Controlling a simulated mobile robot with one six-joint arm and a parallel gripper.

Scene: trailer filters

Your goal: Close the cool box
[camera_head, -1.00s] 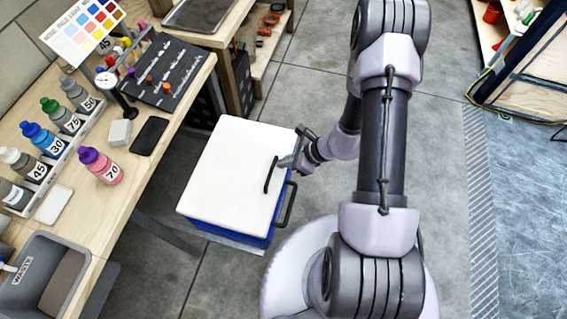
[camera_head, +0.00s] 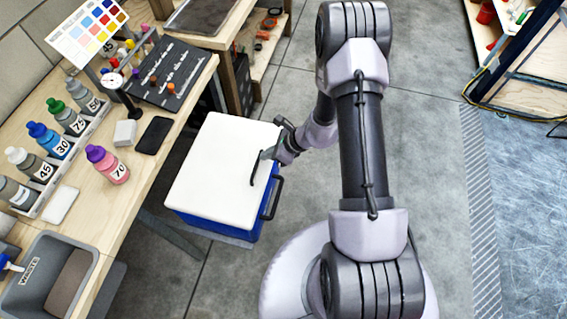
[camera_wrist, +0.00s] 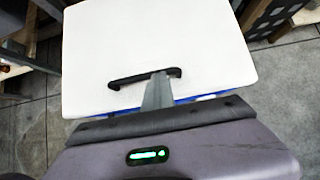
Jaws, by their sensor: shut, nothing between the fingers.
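The cool box has a blue body (camera_head: 252,222) and a white lid (camera_head: 215,165). The lid lies flat over the body, with no clear gap in the head view; the far edge's seating cannot be told. A black handle (camera_head: 253,170) is on the lid near its right edge. My gripper (camera_head: 266,154) is shut and empty at this handle. In the wrist view, its fingers (camera_wrist: 160,84) reach to the handle (camera_wrist: 143,78) over the white lid (camera_wrist: 155,40). Whether they touch the handle or lid is unclear. A strip of blue body (camera_wrist: 205,98) shows below the lid's near edge.
A dark side handle (camera_head: 272,198) sticks out from the box's right side. A wooden bench (camera_head: 125,205) with bottles and a grey waste bin (camera_head: 45,280) stands left of the box. Another wooden table is behind it. The floor (camera_head: 430,130) to the right is clear.

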